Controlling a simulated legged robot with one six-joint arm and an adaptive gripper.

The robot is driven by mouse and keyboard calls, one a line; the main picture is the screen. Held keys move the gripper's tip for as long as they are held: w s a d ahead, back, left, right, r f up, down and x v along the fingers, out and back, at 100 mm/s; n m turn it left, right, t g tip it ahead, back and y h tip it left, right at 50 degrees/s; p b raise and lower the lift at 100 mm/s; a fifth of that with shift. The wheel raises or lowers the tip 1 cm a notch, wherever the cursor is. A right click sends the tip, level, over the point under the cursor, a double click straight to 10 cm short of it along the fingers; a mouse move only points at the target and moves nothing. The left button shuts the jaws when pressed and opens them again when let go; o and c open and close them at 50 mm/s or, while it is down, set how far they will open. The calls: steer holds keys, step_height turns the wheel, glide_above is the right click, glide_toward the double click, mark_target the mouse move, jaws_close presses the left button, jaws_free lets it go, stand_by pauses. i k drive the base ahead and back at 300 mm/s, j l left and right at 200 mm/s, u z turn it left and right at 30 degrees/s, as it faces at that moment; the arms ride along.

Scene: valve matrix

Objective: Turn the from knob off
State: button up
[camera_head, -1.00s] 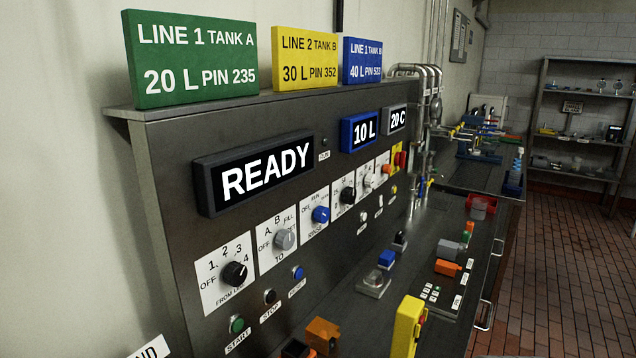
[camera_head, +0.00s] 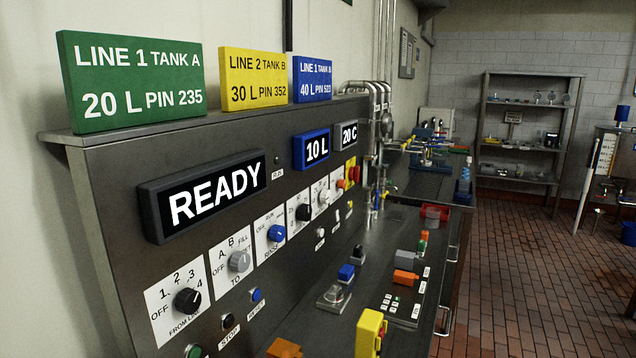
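The black FROM LINE knob (camera_head: 187,301) is at the lower left of the grey panel in the head view. It sits on a white plate (camera_head: 166,326) marked OFF, 1, 2, 3 and 4. Its pale pointer mark seems to lie on the right side, toward 4, but is too small to read surely. OFF is on the knob's left. My gripper is not in view, and nothing touches the knob.
The grey TO knob (camera_head: 239,262) and blue RINSE knob (camera_head: 276,233) sit right of it. The green START button (camera_head: 194,351) is below. A READY display (camera_head: 215,195) hangs above. A yellow box (camera_head: 369,333) stands on the counter. Brick floor (camera_head: 530,270) is open at right.

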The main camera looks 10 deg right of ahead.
mark_target(188, 301)
steer(key=l+u, duration=0.2)
steer(key=u, duration=0.15)
steer(key=l+u, duration=0.2)
steer(key=u, duration=0.2)
